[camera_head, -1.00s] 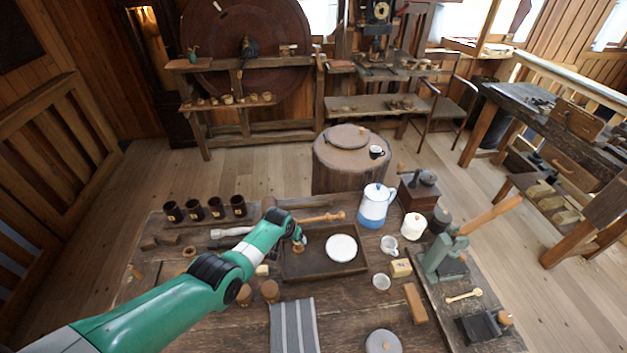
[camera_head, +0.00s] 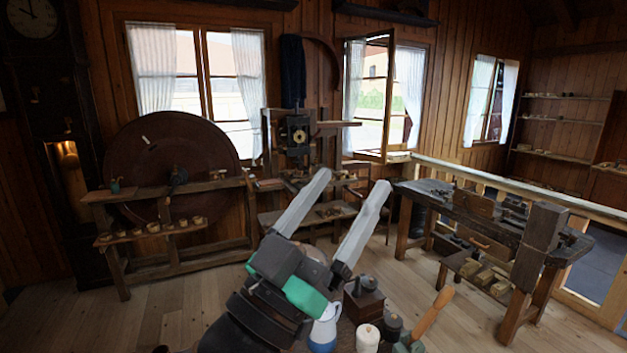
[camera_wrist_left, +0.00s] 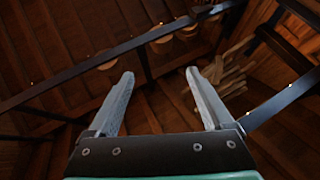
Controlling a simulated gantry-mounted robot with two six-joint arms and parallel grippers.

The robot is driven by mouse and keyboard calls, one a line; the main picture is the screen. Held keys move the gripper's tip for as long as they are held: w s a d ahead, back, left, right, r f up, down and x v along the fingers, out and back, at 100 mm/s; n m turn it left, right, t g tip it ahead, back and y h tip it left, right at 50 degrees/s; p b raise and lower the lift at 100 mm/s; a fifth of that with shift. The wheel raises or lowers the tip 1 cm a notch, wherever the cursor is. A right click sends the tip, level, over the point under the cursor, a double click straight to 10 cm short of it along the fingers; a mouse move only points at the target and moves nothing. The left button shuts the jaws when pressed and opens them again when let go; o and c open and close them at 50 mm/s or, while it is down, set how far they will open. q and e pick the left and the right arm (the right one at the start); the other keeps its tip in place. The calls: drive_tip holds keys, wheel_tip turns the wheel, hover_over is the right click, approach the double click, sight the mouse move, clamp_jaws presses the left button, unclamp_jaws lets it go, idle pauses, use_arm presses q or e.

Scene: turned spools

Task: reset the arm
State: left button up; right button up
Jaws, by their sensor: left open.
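My left gripper (camera_head: 351,185) is raised high in the head view, its two grey fingers pointing up and spread apart. It is open and nothing is between the fingers. In the left wrist view the open fingers (camera_wrist_left: 160,74) point toward dark wooden beams and planks, with no object near them. My left arm hides part of the table below. My right gripper is not in view.
At the bottom edge show a blue and white jug (camera_head: 325,328), a white jar (camera_head: 367,339), a dark wooden grinder (camera_head: 364,299) and a wooden handle (camera_head: 432,312). A workbench (camera_head: 480,215) stands at right. The air around the gripper looks clear.

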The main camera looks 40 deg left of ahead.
use_arm(q)
drive_tip(key=s+d+r+m+t+h, duration=0.1)
drive_tip(key=s+d+r+t+h, duration=0.1)
drive_tip(key=s, duration=0.6)
wheel_tip(320, 180, up, 2)
drive_tip(key=shift+s+d+r, duration=0.15)
drive_tip(key=shift+d+r, duration=0.1)
drive_tip(key=shift+d, duration=0.35)
drive_tip(key=shift+r, duration=0.15)
wheel_tip(320, 180, up, 21)
drive_tip(key=p, duration=2.1)
